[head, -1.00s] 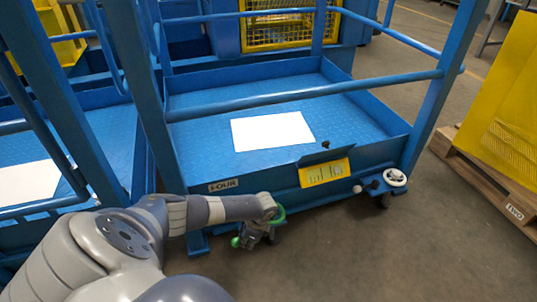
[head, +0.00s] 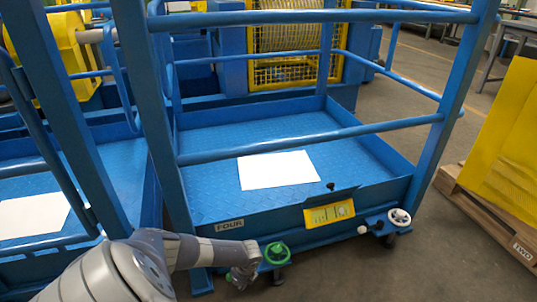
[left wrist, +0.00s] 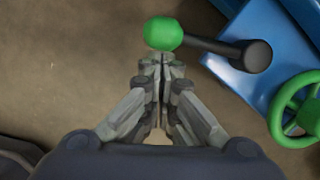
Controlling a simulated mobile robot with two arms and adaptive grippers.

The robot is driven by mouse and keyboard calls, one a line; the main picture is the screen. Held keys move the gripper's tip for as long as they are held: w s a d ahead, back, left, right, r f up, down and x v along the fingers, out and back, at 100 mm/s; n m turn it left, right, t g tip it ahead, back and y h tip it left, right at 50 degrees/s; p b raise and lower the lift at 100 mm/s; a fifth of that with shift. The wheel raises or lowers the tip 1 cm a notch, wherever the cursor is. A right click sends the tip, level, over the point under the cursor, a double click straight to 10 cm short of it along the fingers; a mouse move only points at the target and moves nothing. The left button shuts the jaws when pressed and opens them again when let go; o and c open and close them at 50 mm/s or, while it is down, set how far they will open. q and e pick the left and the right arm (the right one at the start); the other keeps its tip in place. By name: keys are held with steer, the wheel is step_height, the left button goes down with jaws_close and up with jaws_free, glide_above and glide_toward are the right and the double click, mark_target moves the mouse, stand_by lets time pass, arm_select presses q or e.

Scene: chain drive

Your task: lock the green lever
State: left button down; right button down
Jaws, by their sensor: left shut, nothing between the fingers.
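The green lever shows in the left wrist view as a green knob (left wrist: 163,33) on a dark rod that runs right to a black pivot end beside the blue frame. My left gripper (left wrist: 163,60) is shut and empty, its fingertips just below the knob in the picture; I cannot tell whether they touch it. In the head view my left gripper (head: 240,278) hangs low at the platform's front edge, left of a green handwheel (head: 277,253). The lever is mostly hidden there by my arm. The handwheel also shows in the left wrist view (left wrist: 297,110). My right gripper is not in view.
The blue platform (head: 290,135) marked FOUR has rails, a white sheet (head: 277,170) and a yellow panel (head: 329,213) on its front. A white handwheel (head: 399,217) sits at its right corner. A pallet (head: 490,220) stands at the right. The floor in front is clear.

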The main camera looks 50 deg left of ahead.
arm_select(q)
steer(key=a+m, duration=0.1)
steer(key=s+a+m+t, duration=0.1)
steer(key=a+m, duration=0.1)
steer(key=shift+a+m, duration=0.1)
steer(key=shift+m, duration=0.2)
steer(key=shift+s+a, duration=0.1)
steer(key=shift+a, duration=0.4)
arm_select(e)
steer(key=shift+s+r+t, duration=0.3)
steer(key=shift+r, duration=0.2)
